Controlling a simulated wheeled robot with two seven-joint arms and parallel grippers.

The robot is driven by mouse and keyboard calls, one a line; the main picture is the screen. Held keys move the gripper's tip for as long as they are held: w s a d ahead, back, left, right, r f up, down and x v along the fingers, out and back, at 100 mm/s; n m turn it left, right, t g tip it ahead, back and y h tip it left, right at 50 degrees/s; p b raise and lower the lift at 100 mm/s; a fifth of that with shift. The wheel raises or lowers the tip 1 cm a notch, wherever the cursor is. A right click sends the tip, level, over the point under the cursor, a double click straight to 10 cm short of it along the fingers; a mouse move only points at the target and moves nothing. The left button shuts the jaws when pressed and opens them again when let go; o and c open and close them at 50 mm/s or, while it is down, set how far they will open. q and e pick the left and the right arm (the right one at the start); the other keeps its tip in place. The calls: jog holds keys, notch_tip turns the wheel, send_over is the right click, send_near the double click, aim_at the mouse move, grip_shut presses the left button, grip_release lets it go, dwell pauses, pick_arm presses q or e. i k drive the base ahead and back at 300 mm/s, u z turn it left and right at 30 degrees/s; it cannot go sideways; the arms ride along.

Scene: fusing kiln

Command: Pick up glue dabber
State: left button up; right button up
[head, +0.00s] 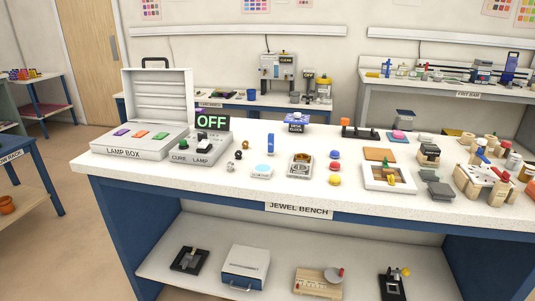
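No glue dabber can be made out for certain at this size. A small blue upright piece (270,143) stands on the jewel bench (230,196), left of its middle. A white pad with a pale blue disc (262,170) lies in front of it. A grey tray with round dials or cups (300,165) is to their right. I cannot tell whether any of these is the dabber or holds it. Neither of my grippers is in view.
The open lamp box (152,150) and the cure lamp (200,150), by an OFF sign (212,122), fill the bench's left end. Wooden holders with tools (485,185) crowd the right. Red, blue and yellow domes (335,167) sit mid-bench. The front strip is mostly clear.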

aim_at(270, 136)
jog(key=u, duration=0.7)
jog(key=i, duration=0.7)
jog(key=z, duration=1.45)
